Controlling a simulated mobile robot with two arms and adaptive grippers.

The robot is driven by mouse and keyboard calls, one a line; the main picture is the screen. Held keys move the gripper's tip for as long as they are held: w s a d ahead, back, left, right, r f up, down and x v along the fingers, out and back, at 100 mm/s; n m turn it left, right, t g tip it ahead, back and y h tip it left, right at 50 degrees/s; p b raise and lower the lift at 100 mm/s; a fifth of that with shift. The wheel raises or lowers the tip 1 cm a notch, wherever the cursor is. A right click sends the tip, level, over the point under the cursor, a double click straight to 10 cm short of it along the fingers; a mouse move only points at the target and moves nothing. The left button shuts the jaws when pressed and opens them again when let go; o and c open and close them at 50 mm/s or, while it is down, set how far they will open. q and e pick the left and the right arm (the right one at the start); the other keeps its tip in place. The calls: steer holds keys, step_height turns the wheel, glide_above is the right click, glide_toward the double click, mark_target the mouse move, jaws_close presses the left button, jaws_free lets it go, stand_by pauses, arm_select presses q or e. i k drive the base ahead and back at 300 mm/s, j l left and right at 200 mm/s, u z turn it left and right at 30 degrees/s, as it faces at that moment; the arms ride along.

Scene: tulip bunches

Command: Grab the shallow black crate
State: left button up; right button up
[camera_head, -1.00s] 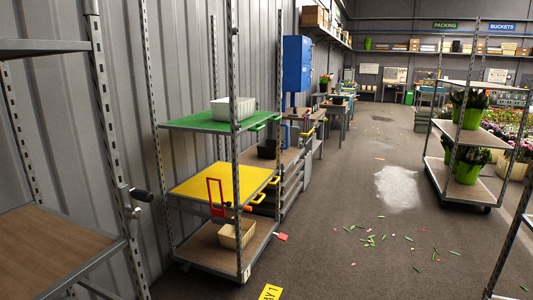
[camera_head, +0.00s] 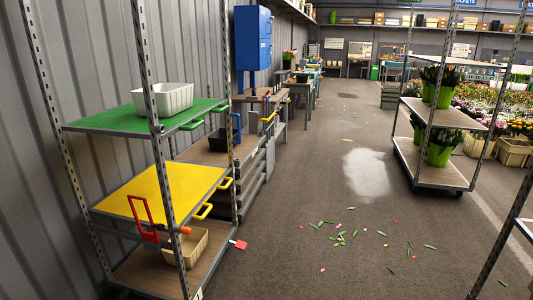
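A black crate (camera_head: 218,140) sits on the wooden workbench just beyond the nearest trolley. It is small in view and partly hidden by the trolley's green shelf and handle, so its depth is hard to tell. Neither of my grippers shows in the head view.
The near left trolley has a green shelf (camera_head: 115,121) with a white crate (camera_head: 162,99), a yellow shelf (camera_head: 150,192), and a beige crate (camera_head: 187,246) below. A blue cabinet (camera_head: 253,40) rises above the bench. A plant trolley (camera_head: 432,172) stands right.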

mark_target(218, 141)
steer(key=i+z, duration=0.3)
steer(key=i, duration=3.8)
